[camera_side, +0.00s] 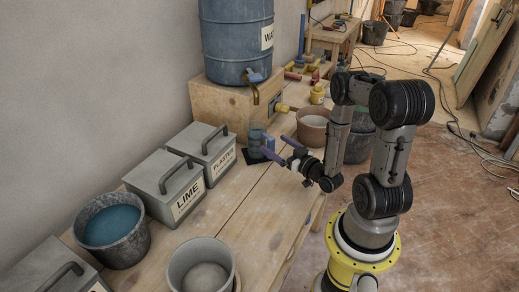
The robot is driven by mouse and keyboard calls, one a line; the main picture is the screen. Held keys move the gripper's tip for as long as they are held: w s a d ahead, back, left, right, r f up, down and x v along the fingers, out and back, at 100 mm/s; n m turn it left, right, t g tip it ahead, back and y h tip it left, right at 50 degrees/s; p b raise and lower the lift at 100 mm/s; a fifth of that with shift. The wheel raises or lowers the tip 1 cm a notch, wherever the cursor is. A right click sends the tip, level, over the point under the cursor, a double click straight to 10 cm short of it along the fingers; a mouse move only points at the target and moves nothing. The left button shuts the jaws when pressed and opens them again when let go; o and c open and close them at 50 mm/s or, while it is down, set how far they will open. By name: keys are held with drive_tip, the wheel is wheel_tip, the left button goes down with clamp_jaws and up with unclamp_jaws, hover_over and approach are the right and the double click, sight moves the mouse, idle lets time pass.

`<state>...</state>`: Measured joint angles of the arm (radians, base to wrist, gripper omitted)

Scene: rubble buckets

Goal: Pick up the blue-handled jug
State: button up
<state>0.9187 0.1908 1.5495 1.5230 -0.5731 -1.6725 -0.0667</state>
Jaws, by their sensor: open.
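A small, bluish, see-through vessel that looks like the jug (256,137) stands upright on a dark mat (252,157) on the wooden bench, below the tap of the blue barrel. A blue part shows at its right side, probably the handle, but it is too small to be sure. My gripper (273,142) is just right of the jug, with its two purple fingers spread and pointing left towards it. The fingers are open and empty. One finger partly overlaps the jug's lower right side in the picture, so I cannot tell whether they touch.
The barrel (237,45) stands on a wooden box (219,103) behind the jug. Lidded boxes marked LIME (165,187) and PLASTER (205,150) stand left of it. A bucket of blue liquid (112,228) and a grey bucket (201,265) are nearer. A pinkish bucket (313,130) stands right.

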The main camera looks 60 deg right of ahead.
sight(259, 132)
drive_tip(key=x, duration=0.9)
drive_tip(key=shift+w+d, duration=0.2)
drive_tip(key=shift+c, duration=0.3)
clamp_jaws()
drive_tip(key=shift+r, duration=0.1)
